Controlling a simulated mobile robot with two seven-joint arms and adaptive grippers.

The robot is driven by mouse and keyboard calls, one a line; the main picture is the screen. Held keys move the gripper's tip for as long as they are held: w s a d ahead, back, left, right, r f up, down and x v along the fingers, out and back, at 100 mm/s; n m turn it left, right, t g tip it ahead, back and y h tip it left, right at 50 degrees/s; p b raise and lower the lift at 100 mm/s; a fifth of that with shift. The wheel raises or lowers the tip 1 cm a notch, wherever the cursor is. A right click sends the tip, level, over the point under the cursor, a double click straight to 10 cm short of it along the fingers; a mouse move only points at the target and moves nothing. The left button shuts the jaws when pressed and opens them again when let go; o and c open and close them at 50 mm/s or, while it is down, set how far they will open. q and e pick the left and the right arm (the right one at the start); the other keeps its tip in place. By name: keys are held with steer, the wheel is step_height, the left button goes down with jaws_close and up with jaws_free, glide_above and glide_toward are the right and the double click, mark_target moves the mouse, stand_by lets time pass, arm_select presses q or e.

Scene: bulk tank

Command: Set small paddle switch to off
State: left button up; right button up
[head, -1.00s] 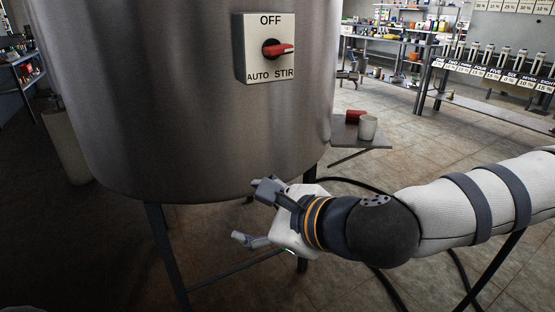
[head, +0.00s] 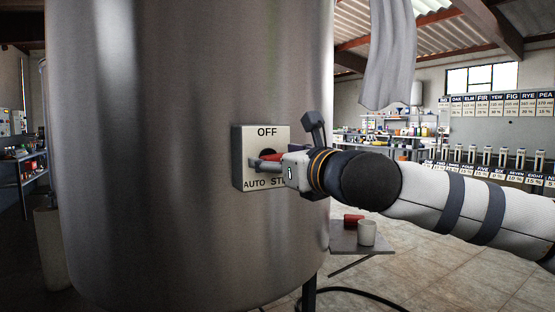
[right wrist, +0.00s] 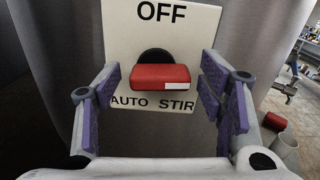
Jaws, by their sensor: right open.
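The switch plate (head: 267,133) is a pale square on the steel tank, marked OFF at the top, AUTO lower left and STIR lower right. Its red paddle switch (head: 268,156) is partly hidden by my right gripper (head: 283,142) in the head view. In the right wrist view the red paddle (right wrist: 148,76) shows a white mark at its right end, above STIR. It lies between the two spread purple-padded fingers of my right gripper (right wrist: 161,80), with a gap on each side. My left gripper is out of view.
The large steel tank (head: 150,150) fills the left and middle. Grey cloth (head: 390,55) hangs at upper right. Floor is open at lower right.

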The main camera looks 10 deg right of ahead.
steer(key=c, duration=1.2)
steer(key=shift+o, duration=0.2)
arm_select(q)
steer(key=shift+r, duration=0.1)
arm_select(e)
steer(key=n+p, duration=0.2)
steer(key=n, duration=0.1)
steer(key=shift+r+n, duration=0.3)
steer(key=n+p, duration=0.2)
steer(key=n, duration=0.2)
steer(key=shift+n+p, duration=0.3)
steer(key=shift+p, duration=0.1)
steer(key=n+p, duration=0.2)
steer(key=n, duration=0.2)
steer(key=shift+a+r, duration=0.1)
arm_select(q)
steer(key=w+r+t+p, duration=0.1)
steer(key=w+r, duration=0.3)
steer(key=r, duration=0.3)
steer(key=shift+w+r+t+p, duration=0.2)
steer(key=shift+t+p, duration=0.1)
steer(key=shift+p, duration=0.1)
arm_select(e)
steer(key=shift+a+n, duration=0.1)
steer(key=shift+n, duration=2)
steer(key=shift+f, duration=0.2)
